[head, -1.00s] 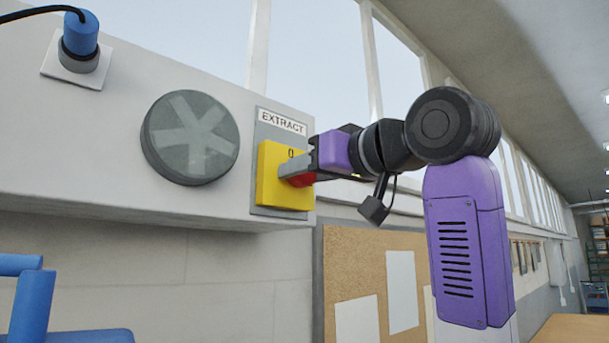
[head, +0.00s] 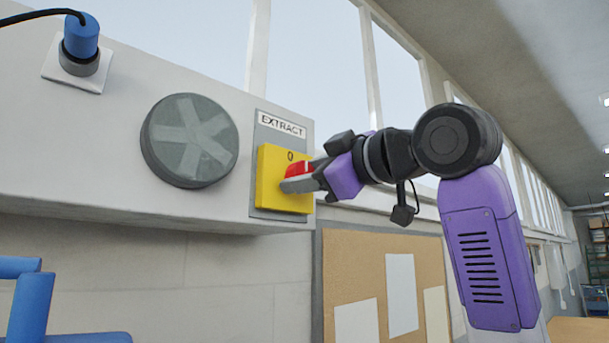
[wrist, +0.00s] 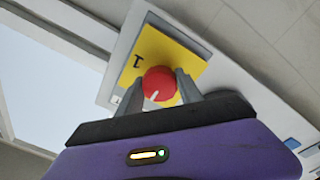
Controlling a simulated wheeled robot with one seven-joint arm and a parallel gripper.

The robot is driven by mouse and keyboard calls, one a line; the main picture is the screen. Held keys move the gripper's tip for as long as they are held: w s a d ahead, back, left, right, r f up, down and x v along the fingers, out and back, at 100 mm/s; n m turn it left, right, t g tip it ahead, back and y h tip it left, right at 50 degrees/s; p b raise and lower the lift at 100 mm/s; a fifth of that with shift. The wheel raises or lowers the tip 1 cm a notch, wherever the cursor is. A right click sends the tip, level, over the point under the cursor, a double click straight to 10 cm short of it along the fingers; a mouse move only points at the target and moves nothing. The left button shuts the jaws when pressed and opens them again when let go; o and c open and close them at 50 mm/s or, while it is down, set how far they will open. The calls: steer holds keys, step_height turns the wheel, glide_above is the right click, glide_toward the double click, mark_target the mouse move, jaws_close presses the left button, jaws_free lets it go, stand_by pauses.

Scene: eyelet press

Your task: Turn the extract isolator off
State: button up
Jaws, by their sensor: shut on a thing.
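The extract isolator is a yellow square plate (head: 273,185) under an EXTRACT label (head: 283,125), with a 0 at its top and a red knob (head: 298,169) standing out from it. My gripper (head: 296,176) reaches in from the right and is shut on the red knob. In the wrist view the round red knob (wrist: 160,83) sits between the two grey fingers of my gripper (wrist: 158,86), with a short white mark on its face. The yellow plate (wrist: 160,52) there shows a 1. Part of the plate is hidden behind my fingers in both views.
A round grey vent (head: 190,140) is on the pale duct face left of the isolator. A blue plug with a black cable (head: 80,40) is at the upper left. A pinboard (head: 365,262) with papers hangs below. Blue tubing (head: 30,305) is at the lower left.

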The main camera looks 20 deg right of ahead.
stand_by(0.4)
steer(key=o, duration=1.4)
steer(key=shift+s, duration=0.15)
steer(key=b+v, duration=0.3)
steer(key=v, duration=0.4)
steer(key=shift+s+d+f, duration=0.1)
steer(key=shift+s, duration=0.2)
